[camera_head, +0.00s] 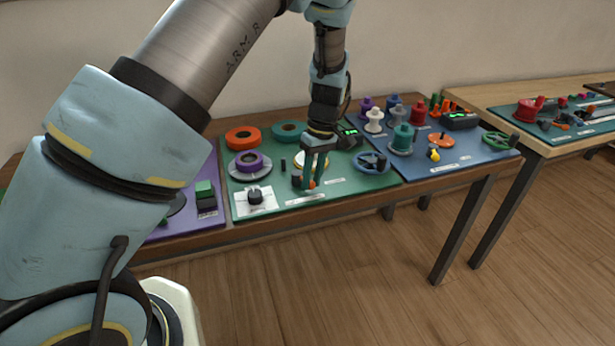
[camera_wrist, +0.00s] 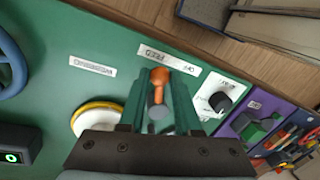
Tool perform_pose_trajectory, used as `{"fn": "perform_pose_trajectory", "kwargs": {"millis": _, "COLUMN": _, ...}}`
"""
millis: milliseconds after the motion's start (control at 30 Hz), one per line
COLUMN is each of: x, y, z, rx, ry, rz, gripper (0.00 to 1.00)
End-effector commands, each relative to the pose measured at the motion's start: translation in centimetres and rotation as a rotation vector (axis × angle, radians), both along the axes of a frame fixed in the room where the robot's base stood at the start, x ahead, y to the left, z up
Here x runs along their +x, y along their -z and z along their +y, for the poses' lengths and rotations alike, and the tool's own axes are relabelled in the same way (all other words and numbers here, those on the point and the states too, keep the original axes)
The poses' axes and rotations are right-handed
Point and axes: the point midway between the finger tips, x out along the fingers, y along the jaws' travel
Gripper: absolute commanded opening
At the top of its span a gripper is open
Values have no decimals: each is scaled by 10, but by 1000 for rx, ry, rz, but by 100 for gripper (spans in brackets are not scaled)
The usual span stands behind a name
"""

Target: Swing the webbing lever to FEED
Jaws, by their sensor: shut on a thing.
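The webbing lever shows in the wrist view as an orange knob (camera_wrist: 160,78) with a dark grey round part behind it. My gripper (camera_wrist: 162,90) has its two green fingers on either side of the lever, shut on it. A white label (camera_wrist: 168,58) beyond the knob reads upside down, with FEED at its left and OFF at its right. The knob lies nearer the FEED word. In the head view my gripper (camera_head: 314,180) reaches down onto the green board (camera_head: 345,187), with a bit of orange (camera_head: 311,184) at its tips.
A blue handwheel (camera_head: 371,163) stands right of my gripper. A white plate with a black dial (camera_head: 255,197) lies at the board's front left. Orange (camera_head: 243,137) and teal (camera_head: 289,130) rolls lie behind. Spools stand on the blue board (camera_head: 450,160).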

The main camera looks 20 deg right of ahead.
Motion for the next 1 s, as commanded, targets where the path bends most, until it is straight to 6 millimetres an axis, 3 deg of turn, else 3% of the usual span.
{"fn": "perform_pose_trajectory", "kwargs": {"millis": 400, "x": 4, "y": -1, "z": -10, "rx": -2, "ry": -182, "rz": -1, "gripper": 0}}
{"fn": "perform_pose_trajectory", "kwargs": {"millis": 933, "x": 5, "y": -1, "z": -12, "rx": -4, "ry": -206, "rz": -1, "gripper": 0}}
{"fn": "perform_pose_trajectory", "kwargs": {"millis": 967, "x": 5, "y": -1, "z": -12, "rx": -4, "ry": -206, "rz": -1, "gripper": 33}}
{"fn": "perform_pose_trajectory", "kwargs": {"millis": 1000, "x": 5, "y": -1, "z": -12, "rx": -4, "ry": -206, "rz": -2, "gripper": 38}}
